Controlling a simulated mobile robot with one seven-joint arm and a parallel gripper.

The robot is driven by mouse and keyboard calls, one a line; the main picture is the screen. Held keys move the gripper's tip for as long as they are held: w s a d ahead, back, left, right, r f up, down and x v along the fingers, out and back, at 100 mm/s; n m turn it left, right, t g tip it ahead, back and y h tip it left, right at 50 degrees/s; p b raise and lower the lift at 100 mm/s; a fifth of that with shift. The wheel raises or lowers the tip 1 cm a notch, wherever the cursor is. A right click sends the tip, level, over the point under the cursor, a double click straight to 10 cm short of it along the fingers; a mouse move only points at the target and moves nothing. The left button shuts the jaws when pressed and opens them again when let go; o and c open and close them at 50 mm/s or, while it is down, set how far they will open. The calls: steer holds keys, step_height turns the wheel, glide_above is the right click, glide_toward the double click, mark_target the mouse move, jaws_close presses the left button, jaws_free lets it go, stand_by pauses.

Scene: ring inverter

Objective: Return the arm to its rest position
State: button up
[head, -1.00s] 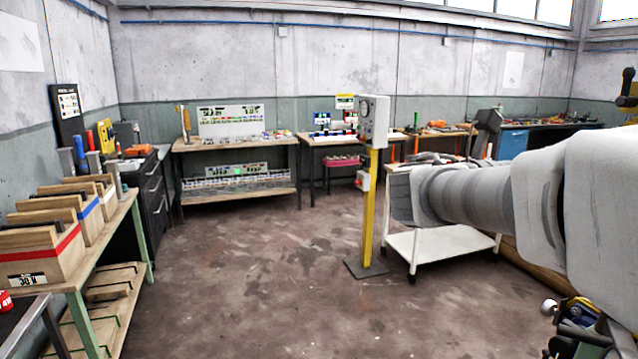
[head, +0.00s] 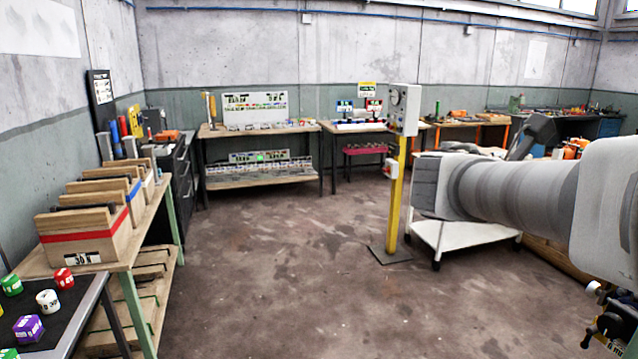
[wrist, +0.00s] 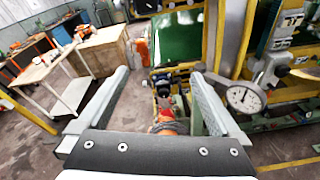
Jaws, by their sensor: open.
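My arm (head: 500,190) reaches in from the right edge of the head view, its grey links bent in mid-air in front of the white cart. My gripper (wrist: 160,74) shows in the wrist view with its two grey fingers wide apart. Nothing is held between the fingers. Beyond them are a green panel and a dark and orange item, apart from the fingers. I cannot make out the gripper's fingers in the head view.
A yellow post with a grey box (head: 404,110) stands left of my arm, near the white cart (head: 465,234). A bench with wooden boxes (head: 90,235) and a dark table with coloured cubes (head: 28,328) are at left. A dial gauge (wrist: 243,98) is right of my gripper. The middle floor is clear.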

steer(key=s+a+f+m+y+p, duration=0.3)
steer(key=s+a+f+m+y, duration=0.45)
steer(key=s+f+m, duration=0.2)
steer(key=s+a+f+m+t+y+p, duration=0.1)
steer(key=s+a+f+m+y+p, duration=0.1)
steer(key=a+m+y, duration=0.5)
steer(key=s+a+f+m, duration=0.1)
steer(key=a, duration=0.4)
steer(key=shift+m+y, duration=0.35)
stand_by(0.5)
